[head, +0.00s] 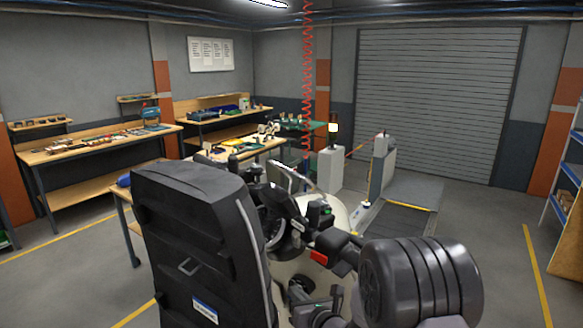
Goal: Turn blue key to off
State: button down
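No blue key can be made out in the head view. A low conveyor-like bed (405,218) with a yellow strip across it lies right of centre, beyond my arm. A pale upright box (330,169) with a small lit lamp on top stands left of it. A slim grey post (378,172) stands beside the bed. Any switch on these is too small to tell. Dark parts of my own body and arm fill the lower middle and hide what is behind them. I cannot pick out my gripper's fingers.
Workbenches with tools stand at the left (100,145) and back (215,114). A nearer table (235,152) stands left of the pale box. A blue shelf rack (570,172) is at the right. A closed roller door (440,100) is behind. The right floor is clear.

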jog(key=r+v, duration=0.1)
jog(key=v, duration=0.7)
jog(key=shift+p, duration=0.4)
jog(key=shift+d, duration=0.15)
